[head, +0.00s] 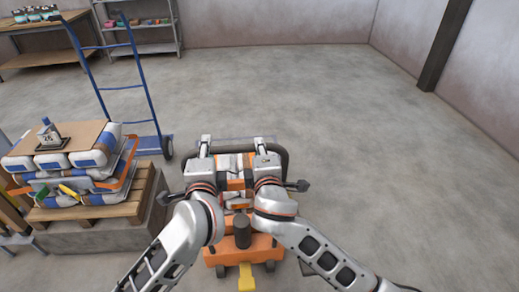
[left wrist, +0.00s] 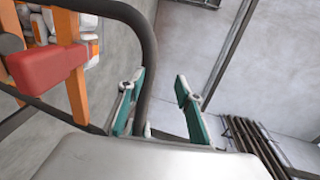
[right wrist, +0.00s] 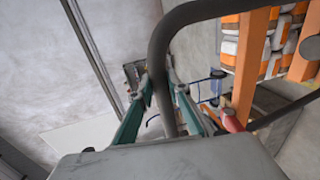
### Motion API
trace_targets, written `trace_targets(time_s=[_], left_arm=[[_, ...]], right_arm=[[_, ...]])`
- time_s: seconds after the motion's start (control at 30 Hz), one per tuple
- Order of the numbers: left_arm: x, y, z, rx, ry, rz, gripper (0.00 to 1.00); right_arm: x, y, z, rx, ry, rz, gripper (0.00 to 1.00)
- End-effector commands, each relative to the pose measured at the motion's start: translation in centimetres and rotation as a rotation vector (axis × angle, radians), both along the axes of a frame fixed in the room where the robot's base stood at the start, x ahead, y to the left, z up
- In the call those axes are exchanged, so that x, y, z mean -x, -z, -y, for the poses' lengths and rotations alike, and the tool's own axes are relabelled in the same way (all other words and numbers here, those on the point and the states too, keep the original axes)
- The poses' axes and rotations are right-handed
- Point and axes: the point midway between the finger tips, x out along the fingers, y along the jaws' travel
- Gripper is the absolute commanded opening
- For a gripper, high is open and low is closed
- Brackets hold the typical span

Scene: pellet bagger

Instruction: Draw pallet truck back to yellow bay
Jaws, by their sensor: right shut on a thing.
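The orange pallet truck (head: 262,250) is in front of me, low in the head view. Its dark looped handle (head: 284,160) stands up between my two arms, and the bar also shows in the left wrist view (left wrist: 149,50) and the right wrist view (right wrist: 160,55). My right gripper (head: 259,143) is shut on the handle bar. My left gripper (head: 206,140) is open, with the bar between its spread fingers, nearer one of them. My arms hide much of the truck. I cannot make out the yellow bay; only a small yellow piece (head: 246,278) shows at the bottom edge.
A wooden pallet (head: 140,204) with stacked bags stands on a grey block at left. A blue hand truck (head: 126,87) is behind it. A bench (head: 50,55) and shelf (head: 150,47) stand at the back. The floor (head: 390,160) at right is clear up to the wall and dark post.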

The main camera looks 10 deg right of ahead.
Motion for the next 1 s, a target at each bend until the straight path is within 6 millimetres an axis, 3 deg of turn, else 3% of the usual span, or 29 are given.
trace_targets(time_s=[0.5, 0.9, 0.93, 1.0], left_arm=[[3.0, -3.7, 0.0, 0.003, 0.000, 0.002, 0.33], [3.6, -4.3, 0.0, 0.000, 0.000, 0.002, 0.33], [3.6, -4.3, 0.0, 0.000, 0.000, 0.002, 0.33], [3.6, -4.3, 0.0, 0.000, 0.000, 0.002, 0.33]], right_arm=[[0.0, 0.1, 0.0, 0.001, 0.001, -0.002, 0.00], [0.1, 0.1, 0.0, 0.001, 0.000, -0.002, 0.00], [0.1, 0.1, 0.0, 0.001, 0.000, -0.002, 0.22], [0.1, 0.1, 0.0, 0.001, 0.000, -0.002, 0.33]])
